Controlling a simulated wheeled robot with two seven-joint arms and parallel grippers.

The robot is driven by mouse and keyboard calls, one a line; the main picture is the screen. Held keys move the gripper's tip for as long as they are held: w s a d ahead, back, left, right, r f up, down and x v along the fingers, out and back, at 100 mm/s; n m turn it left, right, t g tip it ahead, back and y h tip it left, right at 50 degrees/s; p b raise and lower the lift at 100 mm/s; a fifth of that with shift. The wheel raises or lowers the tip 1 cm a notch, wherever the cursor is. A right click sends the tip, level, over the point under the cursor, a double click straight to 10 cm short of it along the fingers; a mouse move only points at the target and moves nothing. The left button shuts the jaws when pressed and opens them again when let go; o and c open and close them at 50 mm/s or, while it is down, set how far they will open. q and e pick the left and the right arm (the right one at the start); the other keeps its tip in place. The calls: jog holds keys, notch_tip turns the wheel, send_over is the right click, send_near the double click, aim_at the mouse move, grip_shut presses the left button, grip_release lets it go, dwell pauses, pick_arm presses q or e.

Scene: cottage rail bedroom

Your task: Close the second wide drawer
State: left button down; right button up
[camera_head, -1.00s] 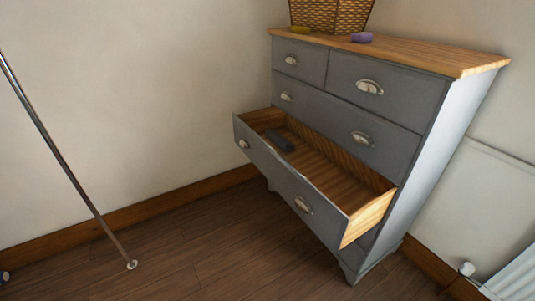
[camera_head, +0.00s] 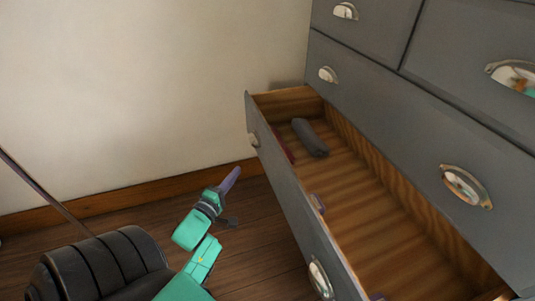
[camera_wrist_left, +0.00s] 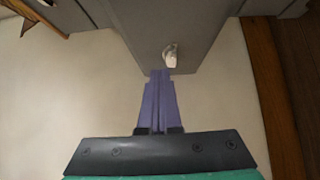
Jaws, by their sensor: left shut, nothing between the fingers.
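The second wide drawer (camera_head: 290,190) is pulled out of the grey dresser, below a shut wide drawer (camera_head: 400,130). Its front carries cup handles, one near the far end (camera_head: 253,140) and one nearer me (camera_head: 320,278). A dark grey rolled item (camera_head: 309,137) lies inside. My left gripper (camera_head: 232,178) is shut and empty, left of the drawer front. In the left wrist view its purple fingers (camera_wrist_left: 160,76) point at a grey front with a metal handle (camera_wrist_left: 170,55); whether they touch it I cannot tell.
A small red item (camera_head: 288,155) and small purple bits (camera_head: 318,203) show along the drawer's front side. A wall with a wooden skirting board (camera_head: 130,197) stands behind. A thin metal pole (camera_head: 45,190) is at the left. Wooden floor (camera_head: 240,230) lies below.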

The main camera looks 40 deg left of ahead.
pick_arm(q)
jog(key=b, duration=0.1)
send_near(265, 149)
jog(key=w+a, duration=0.3)
jog(key=a, duration=0.1)
jog(key=w+d, duration=0.2)
jog(key=w, duration=0.1)
jog(key=shift+d+f+b, duration=0.15)
jog(key=shift+d+b, duration=0.1)
jog(key=shift+b, duration=0.05)
pick_arm(e)
jog(key=shift+w+a+f, duration=0.1)
jog(key=shift+w+f, duration=0.2)
jog(key=shift+w, duration=0.3)
jog(key=shift+w+f, duration=0.25)
jog(key=shift+w, duration=0.3)
jog(key=shift+r, duration=0.1)
